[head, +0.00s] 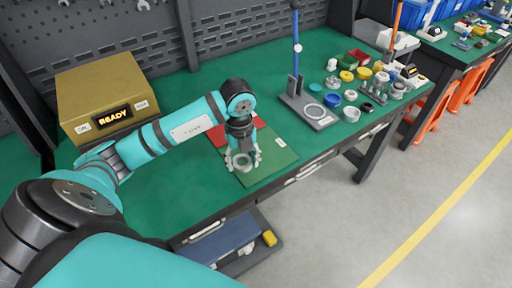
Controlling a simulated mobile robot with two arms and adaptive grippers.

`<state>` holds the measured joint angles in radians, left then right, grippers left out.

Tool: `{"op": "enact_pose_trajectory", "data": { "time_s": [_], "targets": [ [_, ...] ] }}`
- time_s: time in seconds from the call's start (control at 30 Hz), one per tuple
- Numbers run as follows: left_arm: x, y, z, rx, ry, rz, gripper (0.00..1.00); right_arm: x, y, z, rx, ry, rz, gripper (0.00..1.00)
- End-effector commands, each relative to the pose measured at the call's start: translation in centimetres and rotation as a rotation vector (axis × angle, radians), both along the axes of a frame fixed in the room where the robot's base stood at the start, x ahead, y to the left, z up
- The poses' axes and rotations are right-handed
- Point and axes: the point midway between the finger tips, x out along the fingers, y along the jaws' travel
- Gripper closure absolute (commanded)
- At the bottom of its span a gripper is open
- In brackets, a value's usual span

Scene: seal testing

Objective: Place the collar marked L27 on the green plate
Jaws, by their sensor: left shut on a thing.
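My left gripper (243,162) is at the green plate (275,158), near the front edge of the green-topped bench. It points down and is shut on a pale grey ring-shaped collar (242,161). The collar is over or on the green plate; I cannot tell whether it touches. Any L27 marking on it is too small to read. A red plate (219,134) lies directly behind the green plate, partly hidden by my left arm. My right gripper is not in view.
A yellow-brown box with a READY display (115,114) stands at the left. Several coloured rings and fittings (362,73) crowd the bench's right end.

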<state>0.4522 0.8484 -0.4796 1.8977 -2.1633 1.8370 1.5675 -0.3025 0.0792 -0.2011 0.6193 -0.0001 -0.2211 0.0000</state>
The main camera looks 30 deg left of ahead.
Motion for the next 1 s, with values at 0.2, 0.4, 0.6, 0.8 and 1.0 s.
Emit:
{"op": "enact_pose_trajectory", "data": {
  "time_s": [0.2, 0.4, 0.6, 0.8, 1.0],
  "targets": [
    [5.6, 0.5, -0.2, -0.003, -0.001, 0.0, 0.93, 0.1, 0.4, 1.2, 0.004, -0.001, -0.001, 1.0],
    [8.0, 0.9, -0.6, -0.001, 0.0, -0.003, 0.93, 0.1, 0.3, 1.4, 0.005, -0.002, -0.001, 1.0],
    [8.3, 0.9, -1.8, -0.001, 0.004, -0.003, 0.93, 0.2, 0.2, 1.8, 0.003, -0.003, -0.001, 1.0],
    [8.3, 0.9, -4.2, 0.001, 0.001, -0.003, 0.93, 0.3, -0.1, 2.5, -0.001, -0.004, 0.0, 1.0],
    [8.3, 1.0, -4.3, 0.001, -0.002, -0.004, 0.93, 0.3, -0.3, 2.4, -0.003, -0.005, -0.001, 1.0]
  ]
}}
